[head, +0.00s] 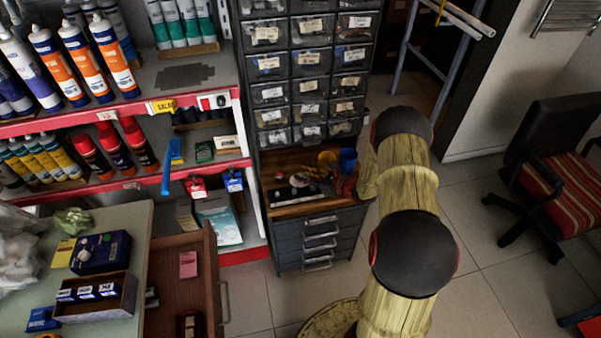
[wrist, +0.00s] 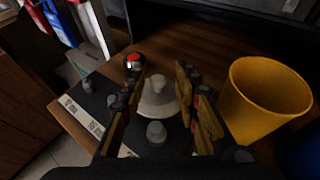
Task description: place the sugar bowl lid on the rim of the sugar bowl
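In the wrist view, a pale, round, lid-like piece with a knob (wrist: 158,101) lies between the two fingers of my gripper (wrist: 160,84). It looks like the sugar bowl lid. The fingers stand apart on either side of it, and I see no clear grip on it. I cannot make out whether a bowl is under it. A small red and white item (head: 277,177) is on that shelf.
A yellow cup (wrist: 262,98) stands close to the right of my gripper, with a blue cup (head: 348,160) beyond it. A red-topped item (wrist: 133,62) is just left of the fingers. A dark, white-labelled item (wrist: 88,108) is near the left edge. Drawers (head: 310,85) rise above the shelf.

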